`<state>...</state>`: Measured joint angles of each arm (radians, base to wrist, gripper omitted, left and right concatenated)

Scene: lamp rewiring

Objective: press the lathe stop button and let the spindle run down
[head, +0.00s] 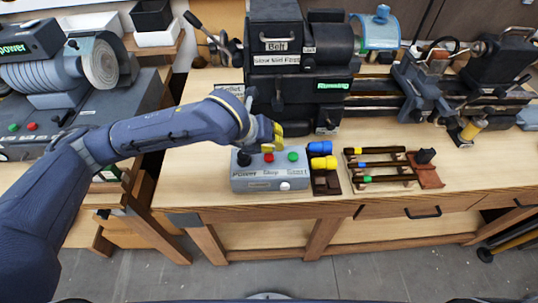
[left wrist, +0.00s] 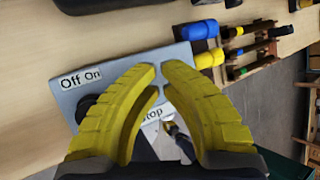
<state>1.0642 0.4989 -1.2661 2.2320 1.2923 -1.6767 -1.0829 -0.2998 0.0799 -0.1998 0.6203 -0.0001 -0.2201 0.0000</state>
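The grey lathe control box (head: 240,182) sits at the bench's front edge, with a black knob (head: 243,158), a red stop button (head: 268,157) and a green start button (head: 293,156) on top. My left gripper (head: 277,133) is just above the red button, its yellow fingers pointing down. In the left wrist view, the fingertips (left wrist: 160,68) nearly meet, with nothing held between them. The "Stop" label shows between the fingers; the red button is hidden there. The lathe (head: 276,85) carries a green lit "Running" sign (head: 333,86). My right gripper is out of view.
Blue and yellow pieces (head: 322,155) lie just right of the box. A wooden rack (head: 380,165) of colour-banded tools stands further right. The lathe fills the bench's back. Another grey machine (head: 60,95) stands at left. The bench front between box and drawers is clear.

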